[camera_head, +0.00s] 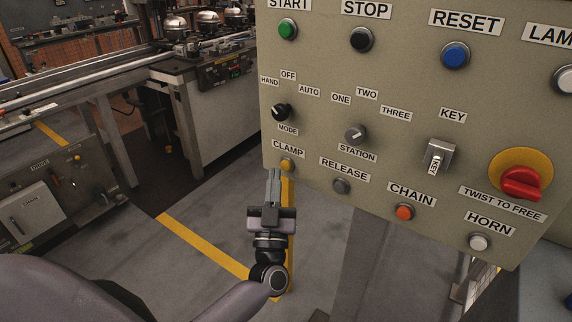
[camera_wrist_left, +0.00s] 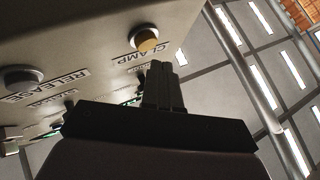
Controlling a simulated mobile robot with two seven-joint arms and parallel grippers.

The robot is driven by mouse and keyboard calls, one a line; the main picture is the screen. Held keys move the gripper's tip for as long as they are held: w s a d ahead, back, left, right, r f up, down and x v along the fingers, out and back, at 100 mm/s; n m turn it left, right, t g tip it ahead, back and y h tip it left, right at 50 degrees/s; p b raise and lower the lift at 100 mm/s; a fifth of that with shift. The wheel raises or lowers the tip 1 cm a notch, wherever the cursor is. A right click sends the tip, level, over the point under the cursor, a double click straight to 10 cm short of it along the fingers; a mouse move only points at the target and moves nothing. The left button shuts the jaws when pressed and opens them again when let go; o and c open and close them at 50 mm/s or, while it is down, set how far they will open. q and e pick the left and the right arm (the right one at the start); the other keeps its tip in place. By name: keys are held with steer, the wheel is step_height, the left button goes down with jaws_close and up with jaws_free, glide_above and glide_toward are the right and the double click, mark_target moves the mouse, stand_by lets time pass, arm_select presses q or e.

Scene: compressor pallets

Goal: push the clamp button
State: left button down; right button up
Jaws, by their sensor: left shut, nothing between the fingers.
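The clamp button (camera_head: 287,165) is a yellow round button under the CLAMP label, at the lower left of the beige control panel (camera_head: 320,60). My left gripper (camera_head: 273,172) is shut and empty, its fingertips just below and left of the button in the head view. In the left wrist view the yellow clamp button (camera_wrist_left: 145,38) shows in its collar, just beyond the shut fingertips (camera_wrist_left: 159,66). I cannot tell whether the tips touch it; a small gap seems to show. My right gripper is in neither view.
A red twist-to-free knob (camera_head: 521,183) stands out at the panel's right. A conveyor line (camera_head: 150,70) runs behind at the left. Open floor lies below the panel.

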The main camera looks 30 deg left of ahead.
arm_select(q)
steer(key=shift+w, duration=0.45)
